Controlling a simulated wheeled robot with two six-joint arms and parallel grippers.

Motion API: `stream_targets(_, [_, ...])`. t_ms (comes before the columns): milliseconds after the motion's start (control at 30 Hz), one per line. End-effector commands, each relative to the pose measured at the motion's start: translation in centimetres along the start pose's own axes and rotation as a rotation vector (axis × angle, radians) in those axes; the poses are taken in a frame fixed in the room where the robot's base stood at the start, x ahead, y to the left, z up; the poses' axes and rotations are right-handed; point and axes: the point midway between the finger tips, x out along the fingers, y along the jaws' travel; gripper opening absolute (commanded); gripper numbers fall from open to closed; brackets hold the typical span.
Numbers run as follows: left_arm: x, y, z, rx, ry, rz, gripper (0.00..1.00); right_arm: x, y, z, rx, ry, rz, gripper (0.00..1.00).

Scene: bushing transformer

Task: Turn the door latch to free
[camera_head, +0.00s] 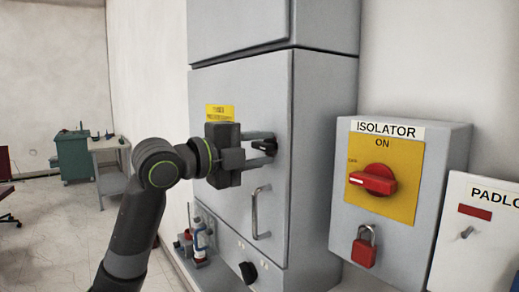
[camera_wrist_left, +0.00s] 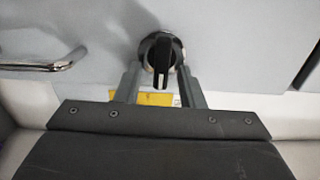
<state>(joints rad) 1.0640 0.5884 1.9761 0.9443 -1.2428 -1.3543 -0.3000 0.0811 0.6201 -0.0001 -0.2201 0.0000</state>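The door latch (camera_head: 264,146) is a black rotary knob on the grey cabinet door (camera_head: 225,85). In the wrist view the latch (camera_wrist_left: 161,52) shows a round dark base with a bar-shaped handle pointing toward the gripper body. My left gripper (camera_head: 270,148) is open at the latch, one finger above and one below it. In the wrist view the fingers of the left gripper (camera_wrist_left: 159,76) stand on either side of the handle, with a visible gap on each side. Whether the tips touch the round base I cannot tell. My right gripper is in neither view.
A metal door handle (camera_head: 261,212) and a black knob (camera_head: 248,271) sit below the latch. A yellow label (camera_head: 220,112) is above the gripper. On the right are an isolator box (camera_head: 345,217) with red switch and padlock (camera_head: 364,247), and a padlock box (camera_head: 478,260).

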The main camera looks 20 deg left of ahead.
Motion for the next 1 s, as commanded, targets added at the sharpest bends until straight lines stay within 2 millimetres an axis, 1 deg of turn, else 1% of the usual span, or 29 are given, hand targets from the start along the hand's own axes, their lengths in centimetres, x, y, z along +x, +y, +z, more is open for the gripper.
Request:
stream_targets(167, [-0.3,0.0,0.1,0.001,-0.002,-0.001,0.35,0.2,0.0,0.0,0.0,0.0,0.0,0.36])
stream_targets(267, [-1.1,0.1,0.1,0.002,-0.003,-0.002,0.35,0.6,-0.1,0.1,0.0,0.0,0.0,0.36])
stream_targets(600, [-5.7,0.3,0.1,0.005,-0.004,0.0,0.35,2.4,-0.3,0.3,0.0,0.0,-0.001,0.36])
stream_targets(1000, [-10.4,0.2,0.2,0.005,-0.006,0.001,0.35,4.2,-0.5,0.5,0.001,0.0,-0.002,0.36])
